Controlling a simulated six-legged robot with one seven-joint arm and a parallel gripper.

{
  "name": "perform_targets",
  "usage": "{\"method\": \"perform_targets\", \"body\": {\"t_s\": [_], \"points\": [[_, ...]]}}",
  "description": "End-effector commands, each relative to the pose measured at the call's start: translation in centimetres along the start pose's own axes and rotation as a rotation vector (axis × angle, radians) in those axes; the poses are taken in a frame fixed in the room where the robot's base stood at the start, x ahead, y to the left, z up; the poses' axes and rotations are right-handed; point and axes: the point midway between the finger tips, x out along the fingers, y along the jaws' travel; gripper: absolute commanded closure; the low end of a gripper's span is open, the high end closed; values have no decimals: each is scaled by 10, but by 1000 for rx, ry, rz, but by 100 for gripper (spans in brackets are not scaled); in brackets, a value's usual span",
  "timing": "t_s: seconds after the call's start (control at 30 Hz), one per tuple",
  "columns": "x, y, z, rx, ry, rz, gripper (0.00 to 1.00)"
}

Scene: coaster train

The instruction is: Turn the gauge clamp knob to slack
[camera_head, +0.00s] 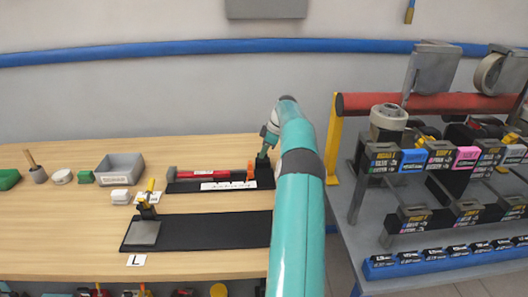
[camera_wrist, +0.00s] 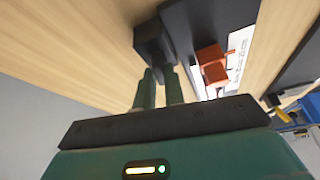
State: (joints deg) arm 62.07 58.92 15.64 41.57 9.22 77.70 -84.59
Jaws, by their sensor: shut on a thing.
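The gauge is a black bar (camera_head: 228,187) with a white label, lying on the wooden table. An orange-red block (camera_head: 251,171) sits on it near its right end; the same block shows in the wrist view (camera_wrist: 212,66). At that end stands a dark block (camera_head: 265,178), also in the wrist view (camera_wrist: 150,38). My gripper (camera_head: 262,156) reaches down to this dark block. In the wrist view its two green fingers (camera_wrist: 159,76) end against the dark part and are shut on it. I take this as the clamp knob; its shape and setting are hidden by the fingers.
A black mat (camera_head: 200,232) lies in front of the gauge, with a yellow-handled tool on a grey plate (camera_head: 144,233) at its left. A grey bin (camera_head: 121,168) and small items stand further left. A metal rack (camera_head: 440,180) with a red bar stands right of the table.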

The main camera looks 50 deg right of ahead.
Motion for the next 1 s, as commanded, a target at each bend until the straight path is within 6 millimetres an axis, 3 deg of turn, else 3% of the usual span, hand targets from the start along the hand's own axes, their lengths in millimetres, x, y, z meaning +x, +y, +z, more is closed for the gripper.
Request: {"method": "perform_targets", "body": {"t_s": [0.63, 0.67, 0.77, 1.0], "points": [[1, 0, 1, -59, -2, -25, 100], [1, 0, 1, -59, -2, -25, 87], [1, 0, 0, -58, -2, -25, 68], [0, 0, 0, -58, -1, -25, 67]]}}
